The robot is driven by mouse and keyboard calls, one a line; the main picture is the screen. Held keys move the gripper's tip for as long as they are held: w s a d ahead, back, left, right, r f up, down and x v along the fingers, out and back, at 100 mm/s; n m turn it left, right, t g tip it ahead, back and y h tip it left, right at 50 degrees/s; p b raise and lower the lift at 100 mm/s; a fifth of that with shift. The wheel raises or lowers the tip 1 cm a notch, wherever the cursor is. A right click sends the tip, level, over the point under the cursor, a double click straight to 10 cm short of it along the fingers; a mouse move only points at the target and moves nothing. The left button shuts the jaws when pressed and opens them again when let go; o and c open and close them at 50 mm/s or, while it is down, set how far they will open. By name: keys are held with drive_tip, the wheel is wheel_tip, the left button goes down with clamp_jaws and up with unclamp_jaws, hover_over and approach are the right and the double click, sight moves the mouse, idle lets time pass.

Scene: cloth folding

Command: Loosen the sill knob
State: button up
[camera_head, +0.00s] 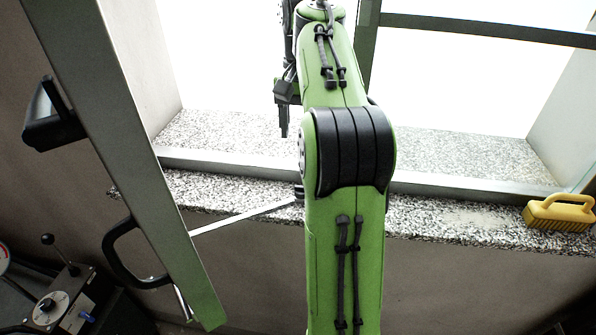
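A small black knob (299,191) sits at the granite sill's inner edge, at the right end of a thin metal rod (245,215). My arm hides its right side. The rod slants down left to the open window sash (130,150). My gripper (283,120) is partly in view behind my green arm, above and beyond the knob and apart from it in the picture. Its dark finger points down over the outer sill. The arm covers part of it, so its opening does not show.
The speckled sill (450,225) runs across the middle, with a metal window frame rail (230,163) along it. A yellow brush (560,213) lies at the right end. A dark machine with a lever and dial (50,305) stands lower left. The open sash bounds the left side.

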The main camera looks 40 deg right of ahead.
drive_tip(key=f+b, duration=0.3)
drive_tip(key=f, duration=0.4)
drive_tip(key=f+b, duration=0.2)
drive_tip(key=f, duration=0.6)
drive_tip(key=shift+s+a+b, duration=0.2)
drive_tip(key=shift+b, duration=0.2)
drive_tip(key=shift+d, duration=0.1)
drive_tip(key=shift+r, duration=0.1)
drive_tip(key=c, duration=1)
drive_tip(key=shift+c, duration=0.2)
